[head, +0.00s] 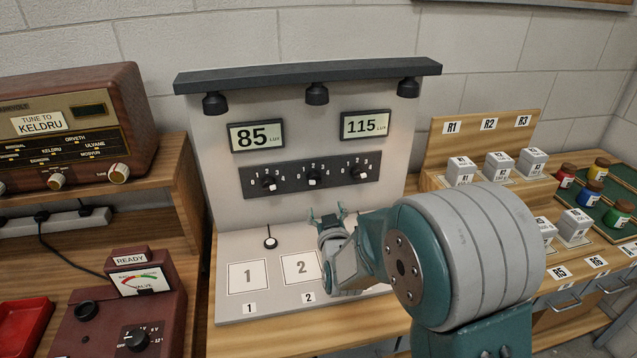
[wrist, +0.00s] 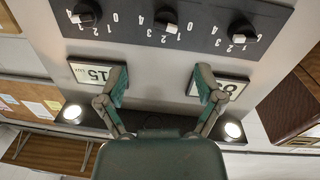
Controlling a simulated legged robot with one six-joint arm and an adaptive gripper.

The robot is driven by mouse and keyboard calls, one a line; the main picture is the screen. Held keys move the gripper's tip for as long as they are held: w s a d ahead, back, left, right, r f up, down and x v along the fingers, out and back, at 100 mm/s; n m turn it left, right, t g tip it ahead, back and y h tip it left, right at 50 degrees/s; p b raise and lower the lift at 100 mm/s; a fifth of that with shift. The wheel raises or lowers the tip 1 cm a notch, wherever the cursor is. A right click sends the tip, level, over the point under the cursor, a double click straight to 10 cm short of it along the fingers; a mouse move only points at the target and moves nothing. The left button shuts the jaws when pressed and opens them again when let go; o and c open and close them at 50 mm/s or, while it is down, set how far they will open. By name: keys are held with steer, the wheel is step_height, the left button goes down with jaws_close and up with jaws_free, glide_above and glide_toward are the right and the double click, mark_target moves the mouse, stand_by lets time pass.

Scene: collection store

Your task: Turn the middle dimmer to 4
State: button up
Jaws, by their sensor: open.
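The middle dimmer (head: 314,180) is a dark knob with a pale grip, on a black strip with the numbers 0 to 4 around it. It also shows in the wrist view (wrist: 167,17), upside down, at the top edge. My gripper (head: 327,213) is in front of the panel, below the dimmer strip in the head view.
A radio (head: 70,130) is left; labelled weights (head: 498,166) and paint jars (head: 590,194) are right.

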mark_target(316, 184)
steer(key=x, duration=1)
steer(key=shift+w+a, duration=0.15)
steer(key=shift+a, duration=0.1)
steer(key=shift+w+a+f, duration=0.1)
steer(key=shift+w, duration=0.05)
steer(key=shift+a, duration=0.4)
steer(key=shift+d, duration=0.3)
steer(key=c, duration=1.1)
